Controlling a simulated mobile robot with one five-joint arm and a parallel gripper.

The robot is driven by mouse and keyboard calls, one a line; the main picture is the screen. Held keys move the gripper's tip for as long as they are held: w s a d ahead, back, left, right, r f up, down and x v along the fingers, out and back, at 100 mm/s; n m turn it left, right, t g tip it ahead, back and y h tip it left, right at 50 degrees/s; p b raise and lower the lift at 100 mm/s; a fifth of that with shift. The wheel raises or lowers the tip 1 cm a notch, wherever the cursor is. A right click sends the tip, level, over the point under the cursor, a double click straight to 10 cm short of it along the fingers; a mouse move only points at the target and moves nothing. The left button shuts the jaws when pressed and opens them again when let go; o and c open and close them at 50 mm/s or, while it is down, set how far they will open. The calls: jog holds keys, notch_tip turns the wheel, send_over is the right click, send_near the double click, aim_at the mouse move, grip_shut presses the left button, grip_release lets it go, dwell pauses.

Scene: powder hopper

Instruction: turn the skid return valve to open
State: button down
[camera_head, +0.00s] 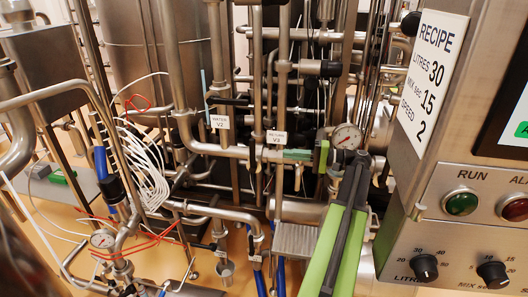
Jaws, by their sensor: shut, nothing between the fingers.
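The return valve's tag, a white label (276,137) marked V3, hangs on the steel pipework in the centre. The valve body and handle cannot be made out clearly behind and below the tag. My green and black arm (345,235) rises from the bottom centre. My gripper (292,155) points left, just below and right of the V3 tag. Its fingers look shut, with nothing seen between them. I cannot tell whether they touch the valve.
A second tag (219,122) marked V2 hangs to the left. A round gauge (346,137) stands just right of my gripper. The control panel (460,222) fills the right side. Pipes crowd the centre, and loose white hoses (148,175) hang at left.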

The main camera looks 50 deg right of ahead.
aim_at(255, 150)
jog(key=x, duration=0.9)
jog(key=shift+w+a+r, duration=0.1)
jog(key=shift+w+a, duration=0.05)
jog(key=shift+w, duration=0.2)
